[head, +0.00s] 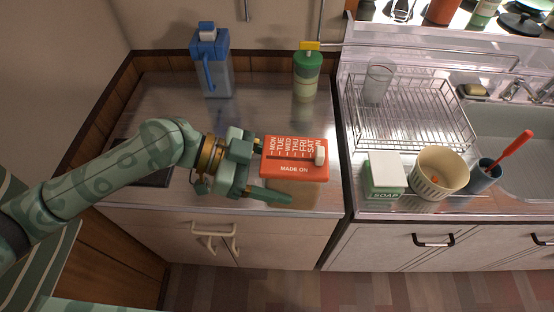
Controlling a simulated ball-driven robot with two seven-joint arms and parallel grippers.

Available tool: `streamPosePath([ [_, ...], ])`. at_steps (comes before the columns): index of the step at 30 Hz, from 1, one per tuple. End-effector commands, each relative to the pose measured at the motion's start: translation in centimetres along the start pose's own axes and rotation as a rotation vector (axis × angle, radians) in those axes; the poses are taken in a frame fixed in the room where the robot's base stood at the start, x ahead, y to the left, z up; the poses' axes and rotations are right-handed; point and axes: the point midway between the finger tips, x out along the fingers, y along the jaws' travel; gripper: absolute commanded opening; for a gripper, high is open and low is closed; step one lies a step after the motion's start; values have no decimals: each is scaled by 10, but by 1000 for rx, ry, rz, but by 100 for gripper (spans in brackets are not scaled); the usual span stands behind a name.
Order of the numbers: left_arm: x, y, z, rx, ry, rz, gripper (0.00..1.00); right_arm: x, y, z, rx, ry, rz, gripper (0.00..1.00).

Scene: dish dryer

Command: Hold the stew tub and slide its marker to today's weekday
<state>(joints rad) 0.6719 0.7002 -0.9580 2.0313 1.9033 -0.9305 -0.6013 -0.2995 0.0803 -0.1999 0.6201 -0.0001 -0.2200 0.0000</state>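The stew tub has a red lid (295,170) printed MADE ON and a row of weekday names from MON to SAT, with the last name covered. It is on the steel counter at centre. A white marker (320,155) sits at the right end of the lid's slot, past SAT. A brownish patch shows below the lid; I cannot tell whether it is the tub's body or a reflection. My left gripper (262,170) is at the tub's left side, fingers apart, one across its front left. Whether they press on the tub cannot be told. My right gripper is out of view.
A blue jug (211,67) and a green bottle (307,75) stand behind. Right of the tub are a wire dish rack (415,115) with a glass, a soap box (383,178), a cream pot (440,175) and a blue cup (484,178) with a red-handled brush. The sink is farther right.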

Motion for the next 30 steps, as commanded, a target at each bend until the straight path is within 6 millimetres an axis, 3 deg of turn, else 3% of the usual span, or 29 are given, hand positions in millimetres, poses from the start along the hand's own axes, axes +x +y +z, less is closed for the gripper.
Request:
streamPosePath([
  [11, 0, -2, -1, 1, 3, -1, 22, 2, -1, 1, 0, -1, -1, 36],
  [30, -3, -57, 2, 1, 3, -1, 22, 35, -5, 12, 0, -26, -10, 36],
])
